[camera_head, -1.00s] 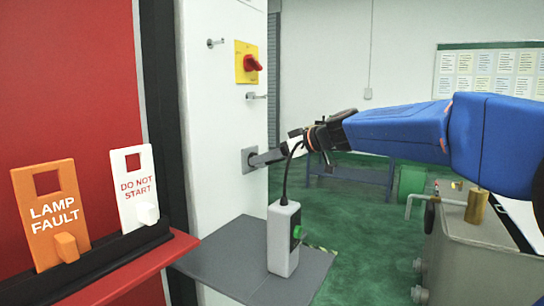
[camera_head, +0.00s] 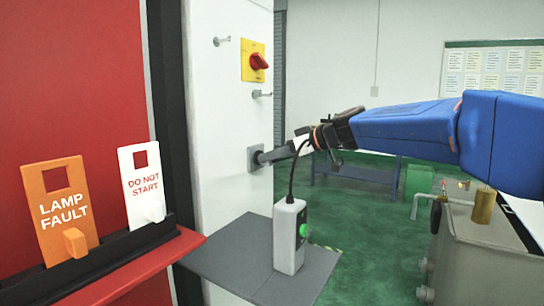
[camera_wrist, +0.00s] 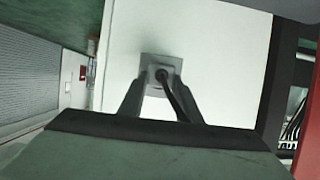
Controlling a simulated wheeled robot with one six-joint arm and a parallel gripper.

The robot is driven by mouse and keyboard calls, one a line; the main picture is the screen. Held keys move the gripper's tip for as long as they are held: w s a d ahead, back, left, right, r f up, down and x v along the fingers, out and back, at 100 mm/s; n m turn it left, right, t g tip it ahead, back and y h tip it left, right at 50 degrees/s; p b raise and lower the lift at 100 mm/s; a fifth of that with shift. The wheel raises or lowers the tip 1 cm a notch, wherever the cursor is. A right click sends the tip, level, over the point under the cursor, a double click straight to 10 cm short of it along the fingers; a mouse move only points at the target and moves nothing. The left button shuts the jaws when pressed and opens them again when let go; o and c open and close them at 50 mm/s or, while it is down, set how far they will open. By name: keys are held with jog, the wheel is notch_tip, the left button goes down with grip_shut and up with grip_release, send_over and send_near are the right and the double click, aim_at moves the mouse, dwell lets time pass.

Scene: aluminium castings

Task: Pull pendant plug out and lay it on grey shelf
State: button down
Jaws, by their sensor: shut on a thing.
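My gripper (camera_head: 268,157) reaches in from the right, its long dark fingers pointing at the grey socket plate (camera_head: 255,157) on the white cabinet side. In the wrist view the fingers (camera_wrist: 160,82) close in on the dark round plug (camera_wrist: 162,75) in front of the socket plate (camera_wrist: 147,63). The gripper is shut on the plug; the fingers hide most of it in the head view. I cannot tell how deep the plug sits. A black cable (camera_head: 292,178) runs to the grey pendant (camera_head: 288,250), which stands upright on the grey shelf (camera_head: 225,262).
A red and yellow switch (camera_head: 255,62) and two pegs are above the socket. Orange and white tags (camera_head: 58,210) stand in a rack at left. A grey tank (camera_head: 480,250) is at right. The shelf is bare left of the pendant.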

jog(key=shift+s+d, duration=0.1)
jog(key=shift+d, duration=0.05)
jog(key=shift+s+d, duration=0.55)
jog(key=shift+d, duration=0.2)
jog(key=shift+s+d, duration=0.5)
jog(key=shift+d, duration=0.2)
